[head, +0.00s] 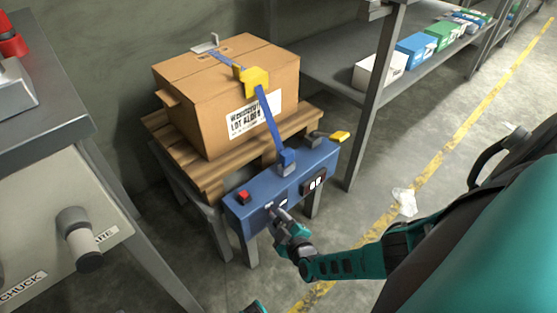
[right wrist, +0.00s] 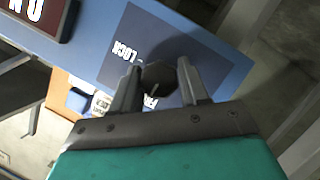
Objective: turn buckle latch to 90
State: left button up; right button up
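The blue panel box (head: 285,184) stands at the front of the pallet stand. A dark faceted knob (right wrist: 158,76) sits on a dark label plate (right wrist: 205,58) of this box, beside the upside-down word LOCK and a partly covered second word. I take this knob as the buckle latch. My right gripper (right wrist: 157,80) has one finger on each side of the knob; I cannot tell whether they touch it. In the head view my right gripper (head: 274,212) is at the box's front face and hides the knob.
A strapped carton (head: 200,110) rests on a wooden pallet (head: 210,170), its blue strap (head: 270,118) running to the box. A red button (head: 243,196) and a yellow-tipped lever (head: 340,136) are on the box. A grey machine (head: 60,190) stands left; open floor lies right.

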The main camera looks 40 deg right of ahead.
jog(key=c, duration=0.5)
jog(key=shift+d+m+y, duration=0.1)
jog(key=shift+m+y, duration=0.6)
jog(key=shift+m, duration=0.3)
jog(key=shift+m+g+y, duration=0.4)
jog(key=shift+m+y, duration=0.4)
jog(key=shift+m, duration=0.5)
jog(key=shift+w, duration=0.1)
jog(key=o, duration=0.9)
jog(key=shift+o, duration=0.2)
